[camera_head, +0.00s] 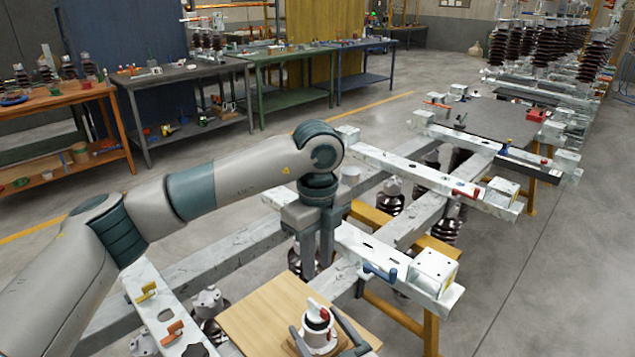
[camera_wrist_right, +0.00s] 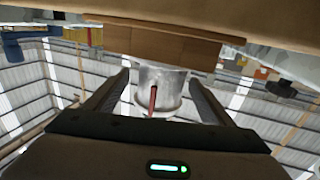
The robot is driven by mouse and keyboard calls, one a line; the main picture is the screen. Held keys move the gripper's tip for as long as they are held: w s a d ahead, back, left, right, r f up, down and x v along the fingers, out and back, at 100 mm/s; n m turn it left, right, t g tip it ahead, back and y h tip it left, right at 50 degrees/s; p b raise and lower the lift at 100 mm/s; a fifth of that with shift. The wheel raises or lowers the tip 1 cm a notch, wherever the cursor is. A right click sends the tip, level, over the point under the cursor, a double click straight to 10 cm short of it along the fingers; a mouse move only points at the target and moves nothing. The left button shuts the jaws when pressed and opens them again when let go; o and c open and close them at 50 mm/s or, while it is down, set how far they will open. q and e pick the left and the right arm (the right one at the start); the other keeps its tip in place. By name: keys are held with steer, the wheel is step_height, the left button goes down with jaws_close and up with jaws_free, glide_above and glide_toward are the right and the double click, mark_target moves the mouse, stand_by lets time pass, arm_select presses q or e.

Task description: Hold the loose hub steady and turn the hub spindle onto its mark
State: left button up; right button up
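The hub (camera_head: 318,339) is a pale cylinder with a dark and red band, standing on a wooden board at the bottom of the head view. A white spindle top (camera_head: 317,309) with a red mark sits on it. My right gripper (camera_head: 314,320) has one finger on each side of the hub, apparently open. In the right wrist view the silver hub (camera_wrist_right: 143,88) with a red line shows between the fingers, under a wooden block (camera_wrist_right: 160,42). Contact cannot be told. My left gripper (camera_head: 319,275) points down behind the hub, its two fingers apart and empty.
The wooden board (camera_head: 255,312) lies among white frame beams (camera_head: 430,178) with dark insulators below. A blue clamp handle (camera_head: 380,272) is right of my left gripper. An orange clamp (camera_head: 173,333) is on the left beam. Workbenches stand far behind; the floor at right is clear.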

steer(key=shift+s, duration=0.15)
steer(key=v, duration=1.1)
steer(key=shift+s+d, duration=0.25)
steer(key=shift+s, duration=0.1)
